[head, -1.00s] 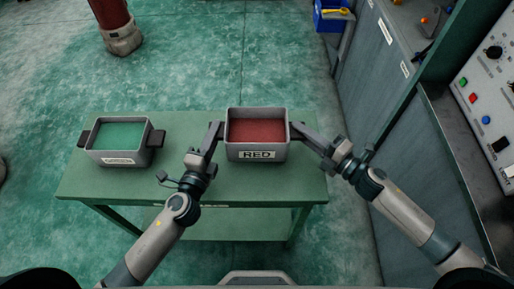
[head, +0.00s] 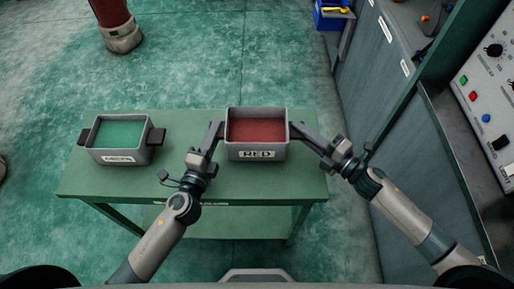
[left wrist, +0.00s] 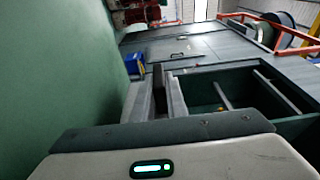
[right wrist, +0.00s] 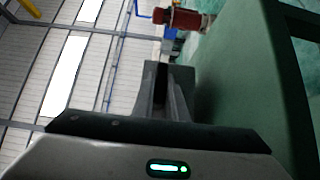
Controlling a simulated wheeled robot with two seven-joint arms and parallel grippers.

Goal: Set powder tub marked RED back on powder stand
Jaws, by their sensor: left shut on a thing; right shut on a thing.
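The grey tub marked RED (head: 257,154), filled with red powder, is over the right part of the green powder stand (head: 180,178) in the head view. It looks level. I cannot tell whether its base touches the stand top. My left gripper (head: 214,134) is shut on the tub's left handle. My right gripper (head: 304,133) is shut on its right handle. In the left wrist view the jaws (left wrist: 156,95) are close together, and likewise the jaws in the right wrist view (right wrist: 161,90). The handles are mostly hidden by the jaws.
A second grey tub (head: 119,158) with green powder and two dark handles stands on the stand's left part. The stand top between the tubs is partly free. Grey cabinets (head: 385,85) and a control panel (head: 488,100) line the right side. A red post (head: 112,18) stands behind.

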